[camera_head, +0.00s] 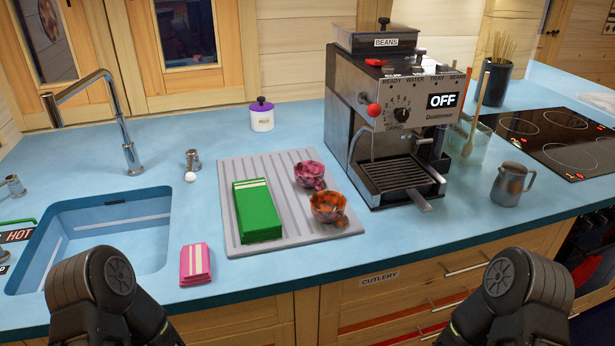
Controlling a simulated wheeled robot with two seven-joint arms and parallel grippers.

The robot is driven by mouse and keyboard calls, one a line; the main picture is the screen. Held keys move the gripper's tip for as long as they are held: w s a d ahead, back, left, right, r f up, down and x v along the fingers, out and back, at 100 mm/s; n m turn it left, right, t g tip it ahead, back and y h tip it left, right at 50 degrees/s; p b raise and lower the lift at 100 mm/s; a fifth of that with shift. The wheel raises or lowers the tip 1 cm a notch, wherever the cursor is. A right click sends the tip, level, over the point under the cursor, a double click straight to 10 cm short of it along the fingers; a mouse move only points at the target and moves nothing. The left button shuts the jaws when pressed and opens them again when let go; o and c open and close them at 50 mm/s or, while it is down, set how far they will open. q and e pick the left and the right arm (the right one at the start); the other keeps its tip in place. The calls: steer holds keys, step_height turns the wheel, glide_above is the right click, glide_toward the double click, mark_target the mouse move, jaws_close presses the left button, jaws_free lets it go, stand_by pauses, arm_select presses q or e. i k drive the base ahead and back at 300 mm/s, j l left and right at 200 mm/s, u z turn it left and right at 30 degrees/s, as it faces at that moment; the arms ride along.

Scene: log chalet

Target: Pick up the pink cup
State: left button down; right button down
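The pink cup (309,175), patterned pink and dark, stands on the grey ribbed drying tray (236,174) in the middle of the blue counter. An orange patterned cup (327,206) stands just in front of it, close to it. A green box (257,210) with pale stripes lies on the tray to their left. My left arm shows at the lower left and my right arm at the lower right, both in front of the counter and well apart from the pink cup. Neither gripper's fingers are in the picture.
A coffee machine (388,130) stands right behind the cups on the right. A steel jug (509,184) stands farther right, near the hob (565,140). A sink (110,240) with a tall tap (126,140) is at left. A pink sponge-like stack (195,264) lies near the front edge.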

mark_target(309, 174)
steer(key=l+z, duration=0.1)
steer(key=l, duration=1.65)
